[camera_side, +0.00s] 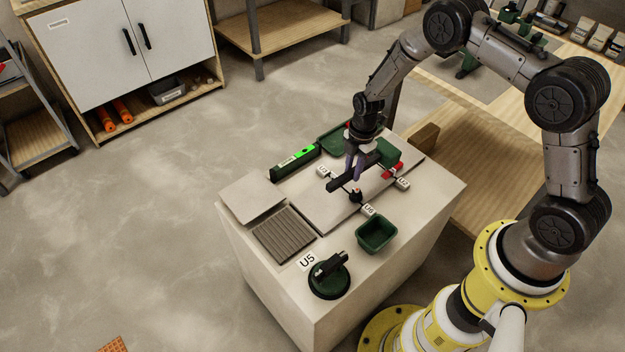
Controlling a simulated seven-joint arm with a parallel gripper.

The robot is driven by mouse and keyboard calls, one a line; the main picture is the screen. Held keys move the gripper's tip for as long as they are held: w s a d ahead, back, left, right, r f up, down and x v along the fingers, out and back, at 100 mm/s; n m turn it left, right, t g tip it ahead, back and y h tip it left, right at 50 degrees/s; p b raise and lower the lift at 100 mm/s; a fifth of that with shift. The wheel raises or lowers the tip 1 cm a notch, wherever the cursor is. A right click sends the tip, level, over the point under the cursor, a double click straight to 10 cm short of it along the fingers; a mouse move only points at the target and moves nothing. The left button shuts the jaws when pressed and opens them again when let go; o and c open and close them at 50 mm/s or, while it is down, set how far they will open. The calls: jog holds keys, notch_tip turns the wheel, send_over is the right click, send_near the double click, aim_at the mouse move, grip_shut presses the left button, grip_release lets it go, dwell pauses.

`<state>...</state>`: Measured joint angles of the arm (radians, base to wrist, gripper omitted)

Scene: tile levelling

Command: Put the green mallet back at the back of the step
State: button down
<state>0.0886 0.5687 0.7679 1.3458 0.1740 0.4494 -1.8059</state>
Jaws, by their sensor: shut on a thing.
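My gripper (355,169) is over the far part of the pale step (340,290). It is shut on the black handle of the green mallet (387,152). The mallet's dark green head is to the right of my fingers, and the handle end sticks out to the lower left. The mallet lies roughly level over the large pale tile (325,208). I cannot tell whether it touches the tile or hangs just above it. My fingers hide part of the handle.
A red piece (393,171) and a small black piece (355,196) are close by. A green level (295,161), a green tray (331,138), a green bin (376,234), a ribbed tile (283,234) and a suction lifter (329,277) take up much of the step.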

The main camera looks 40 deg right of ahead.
jog(key=s+d, duration=1.3)
jog(key=s, duration=0.2)
jog(key=shift+h, duration=0.3)
jog(key=shift+w+d+f, duration=0.1)
jog(key=shift+f, duration=1.5)
jog(key=shift+d+f, duration=0.1)
jog(key=shift+f, duration=1.5)
jog(key=shift+f, duration=1.5)
jog(key=c, duration=0.6)
grip_release()
jog(key=shift+a, duration=0.1)
jog(key=o, duration=0.3)
